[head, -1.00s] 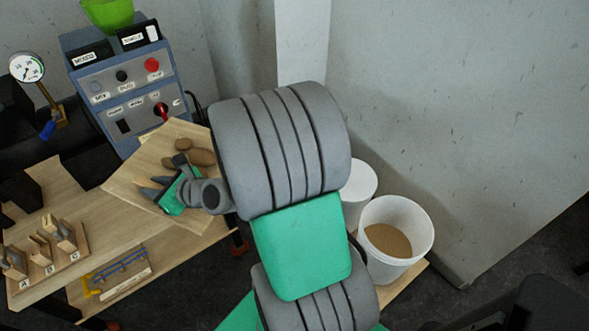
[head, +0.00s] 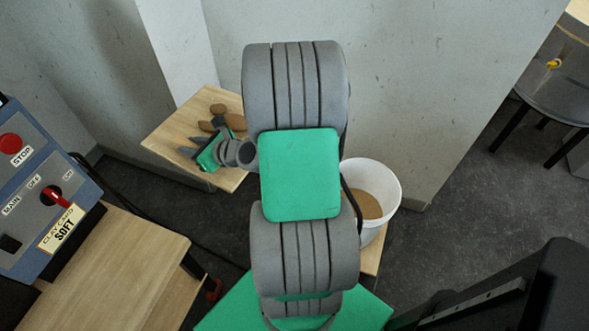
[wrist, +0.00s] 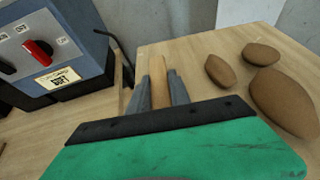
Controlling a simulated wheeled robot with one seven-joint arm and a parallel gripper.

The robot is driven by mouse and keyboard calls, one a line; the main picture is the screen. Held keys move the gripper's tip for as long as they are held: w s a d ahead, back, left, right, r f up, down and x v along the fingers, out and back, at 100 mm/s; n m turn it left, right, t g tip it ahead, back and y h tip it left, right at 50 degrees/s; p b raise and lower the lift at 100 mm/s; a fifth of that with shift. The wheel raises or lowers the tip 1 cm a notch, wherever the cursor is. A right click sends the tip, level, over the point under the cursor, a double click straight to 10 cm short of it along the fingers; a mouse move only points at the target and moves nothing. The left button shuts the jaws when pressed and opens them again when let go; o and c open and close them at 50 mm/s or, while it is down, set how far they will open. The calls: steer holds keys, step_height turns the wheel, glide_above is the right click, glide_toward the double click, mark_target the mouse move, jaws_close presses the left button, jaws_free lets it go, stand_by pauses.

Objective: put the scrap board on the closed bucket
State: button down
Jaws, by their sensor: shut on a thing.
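The scrap board (head: 168,138) is a pale wooden board carrying brown lumps (head: 218,109). My gripper (head: 190,147) is shut on it. In the wrist view the fingers (wrist: 160,88) close on a narrow wooden piece, with the board (wrist: 200,45) and its lumps (wrist: 285,100) just beyond. In the head view the board is held up, clear of the bench, to the left of my arm. The closed bucket cannot be made out now; my arm covers the area left of the open bucket.
An open white bucket (head: 390,185) with tan contents stands right of my arm on a low wooden surface (head: 373,258). A blue-grey control box (head: 38,190) stands on the bench (head: 120,265) at left. Walls rise behind.

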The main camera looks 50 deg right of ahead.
steer(key=s+d+f+m+h+b, duration=0.2)
steer(key=s+d+f+b, duration=0.5)
steer(key=d+f, duration=0.45)
steer(key=s+d+f+m+h+b, duration=0.1)
steer(key=s+d+f+h+b, duration=0.1)
steer(key=s+d+f+b, duration=0.75)
steer(key=w+d+f+b, duration=0.2)
steer(key=w+f+b, duration=0.1)
steer(key=w+f, duration=1.1)
steer(key=w, duration=0.3)
steer(key=shift+d, duration=0.2)
steer(key=c, duration=1.6)
jaws_free()
steer(key=shift+f+b, duration=0.25)
steer(key=shift+b, duration=0.1)
steer(key=shift+c, duration=0.2)
steer(key=o, duration=0.4)
steer(key=shift+s, duration=0.1)
steer(key=shift+o, duration=0.2)
